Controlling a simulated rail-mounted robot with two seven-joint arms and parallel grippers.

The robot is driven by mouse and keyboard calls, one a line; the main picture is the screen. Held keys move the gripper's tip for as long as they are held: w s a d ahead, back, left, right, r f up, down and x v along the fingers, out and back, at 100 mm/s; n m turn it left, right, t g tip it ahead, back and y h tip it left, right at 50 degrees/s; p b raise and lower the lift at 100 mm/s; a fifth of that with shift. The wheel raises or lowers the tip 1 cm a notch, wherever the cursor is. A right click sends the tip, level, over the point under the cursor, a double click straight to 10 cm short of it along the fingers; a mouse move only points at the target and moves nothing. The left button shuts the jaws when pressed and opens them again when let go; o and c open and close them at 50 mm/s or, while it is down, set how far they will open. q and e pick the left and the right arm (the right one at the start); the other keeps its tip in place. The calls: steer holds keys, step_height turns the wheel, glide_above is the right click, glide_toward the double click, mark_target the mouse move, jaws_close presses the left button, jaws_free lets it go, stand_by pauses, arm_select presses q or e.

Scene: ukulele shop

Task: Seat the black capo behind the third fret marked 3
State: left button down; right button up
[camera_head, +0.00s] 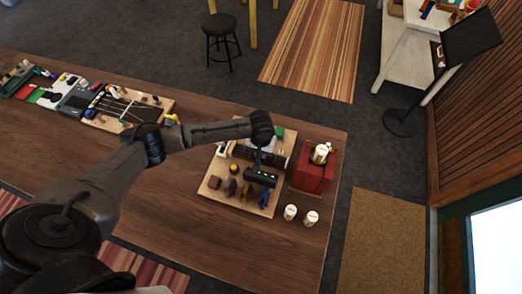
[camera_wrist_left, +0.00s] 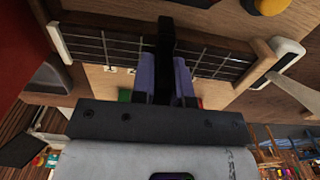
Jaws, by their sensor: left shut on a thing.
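My left gripper (camera_wrist_left: 165,66) is shut on the black capo (camera_wrist_left: 166,34), a dark upright bar between its two purple-grey fingers. In the left wrist view the capo lies across the dark fretboard (camera_wrist_left: 110,44) with its pale strings and frets. Whether it presses on the strings or hovers just above them cannot be told. Small pale number labels (camera_wrist_left: 120,70) stand below the fretboard, too small to read. In the head view my left gripper (camera_head: 262,174) is over the wooden work board (camera_head: 214,184); the capo is too small or hidden there. My right gripper is out of view.
Several small coloured items line the board's front. Bare table (camera_head: 205,232) lies to the front left.

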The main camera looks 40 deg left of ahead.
arm_select(q)
steer(key=shift+f, duration=0.35)
steer(key=c, duration=1.4)
jaws_free()
steer(key=shift+r, duration=0.1)
step_height(320, 180, up, 4)
steer(key=p, duration=0.5)
step_height(320, 180, up, 4)
steer(key=p, duration=0.5)
steer(key=shift+r, duration=0.15)
step_height(320, 180, up, 3)
steer(key=p, duration=0.3)
steer(key=shift+f, duration=0.2)
steer(key=shift+f, duration=0.1)
